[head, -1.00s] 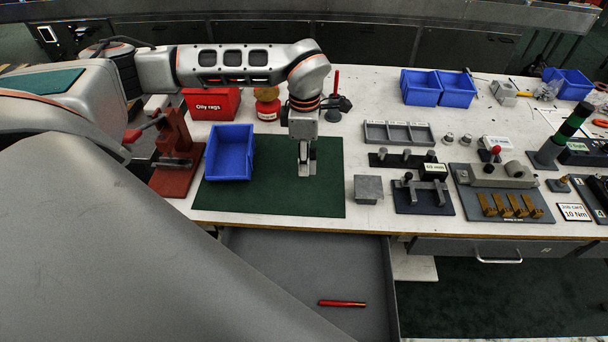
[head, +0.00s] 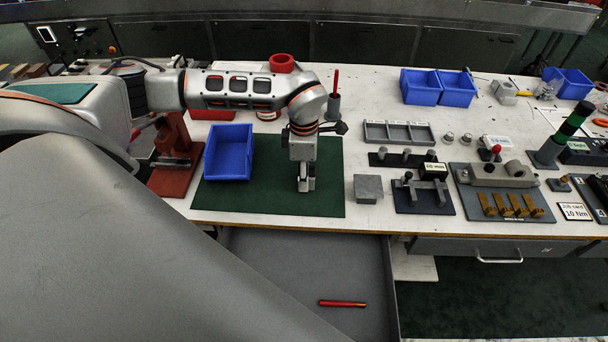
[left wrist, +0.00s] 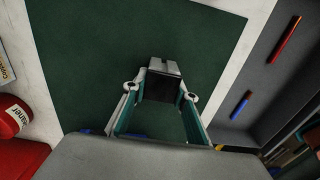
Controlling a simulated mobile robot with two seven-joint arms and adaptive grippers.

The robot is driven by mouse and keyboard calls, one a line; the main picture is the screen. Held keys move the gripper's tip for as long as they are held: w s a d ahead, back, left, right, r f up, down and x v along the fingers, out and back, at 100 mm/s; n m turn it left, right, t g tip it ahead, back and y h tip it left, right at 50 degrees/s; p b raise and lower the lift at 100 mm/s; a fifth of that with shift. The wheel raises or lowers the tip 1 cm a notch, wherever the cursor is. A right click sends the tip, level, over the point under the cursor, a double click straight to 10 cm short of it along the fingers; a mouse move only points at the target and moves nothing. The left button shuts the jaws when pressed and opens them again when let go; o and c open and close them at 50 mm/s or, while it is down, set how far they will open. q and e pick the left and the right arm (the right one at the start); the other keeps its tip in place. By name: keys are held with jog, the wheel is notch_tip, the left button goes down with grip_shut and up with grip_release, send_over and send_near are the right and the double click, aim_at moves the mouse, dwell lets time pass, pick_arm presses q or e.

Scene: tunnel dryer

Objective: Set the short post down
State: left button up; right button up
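My left gripper (head: 305,186) points down over the green mat (head: 270,200), to the right of the blue bin (head: 229,152). Its fingers are close together, with the tips low near the mat. In the left wrist view the gripper (left wrist: 163,68) shows a dark block-like shape between the finger links and pale grey tips beyond it. I cannot tell whether that shape is the short post or part of the fingers. No separate short post shows on the mat. My right gripper is in neither view.
A grey block (head: 368,189) stands just right of the mat, beside a black fixture (head: 424,198). A red stand (head: 173,165) is left of the blue bin. An open drawer (head: 290,270) below the front edge holds a red stick (head: 343,303). The mat's front part is clear.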

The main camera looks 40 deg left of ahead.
pick_arm(q)
jog(key=o, duration=0.3)
jog(key=shift+o, duration=0.2)
notch_tip(320, 180, up, 12)
jog(key=shift+r+p, duration=0.15)
jog(key=shift+p, duration=0.25)
dwell(0.5)
